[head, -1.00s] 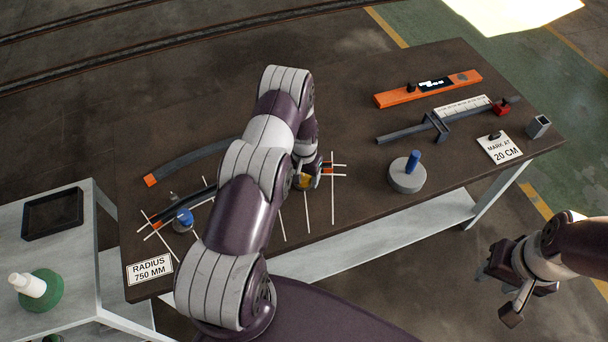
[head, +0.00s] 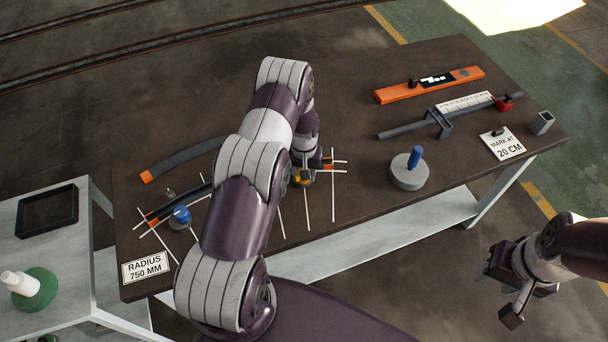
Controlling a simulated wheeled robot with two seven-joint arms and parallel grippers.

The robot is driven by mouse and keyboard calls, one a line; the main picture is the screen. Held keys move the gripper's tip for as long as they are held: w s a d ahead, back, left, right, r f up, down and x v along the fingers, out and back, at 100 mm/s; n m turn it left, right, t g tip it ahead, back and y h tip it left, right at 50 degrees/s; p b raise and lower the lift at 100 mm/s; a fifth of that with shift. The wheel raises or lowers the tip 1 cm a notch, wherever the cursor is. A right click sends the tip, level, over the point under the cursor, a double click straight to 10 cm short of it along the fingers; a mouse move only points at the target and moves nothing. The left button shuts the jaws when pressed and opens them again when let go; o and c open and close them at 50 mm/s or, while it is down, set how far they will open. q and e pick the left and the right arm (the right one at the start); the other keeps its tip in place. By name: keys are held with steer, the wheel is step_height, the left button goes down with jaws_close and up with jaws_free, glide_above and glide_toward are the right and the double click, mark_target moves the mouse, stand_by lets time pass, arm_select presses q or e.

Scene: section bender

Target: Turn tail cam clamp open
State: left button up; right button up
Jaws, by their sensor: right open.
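A dark bar with orange ends lies across several white marking lines on the brown table. Its right orange end (head: 327,163) shows beside my left wrist. A small yellow part (head: 303,179), possibly the tail cam clamp, is just below that wrist; its lever position cannot be made out. My left arm covers the bar's middle. My left gripper is at the yellow part, but its fingers are hidden or too small to read. A blue-knobbed clamp (head: 181,216) stands at the bar's left end. My right gripper (head: 497,292) is open and empty, off the table's front edge.
A curved grey bar (head: 190,158) lies behind. A grey disc with blue handle (head: 408,175), an orange level (head: 430,85), a ruler fixture (head: 438,122) and a small grey block (head: 541,123) are on the right. A side table (head: 60,270) holds a black tray (head: 48,211).

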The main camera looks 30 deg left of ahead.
arm_select(q)
steer(key=n+b, duration=0.2)
steer(key=n, duration=0.1)
steer(key=shift+f+n, duration=0.15)
steer(key=shift+n, duration=0.15)
steer(key=n+b, duration=0.2)
steer(key=n, duration=0.1)
steer(key=shift+n, duration=0.3)
steer(key=n+b, duration=0.2)
steer(key=n, duration=0.1)
steer(key=shift+n, duration=0.3)
steer(key=shift+n+b, duration=0.55)
steer(key=shift+n, duration=1.35)
steer(key=shift+r, duration=0.2)
steer(key=o, duration=1.1)
steer(key=shift+c, duration=0.2)
steer(key=shift+r, duration=0.1)
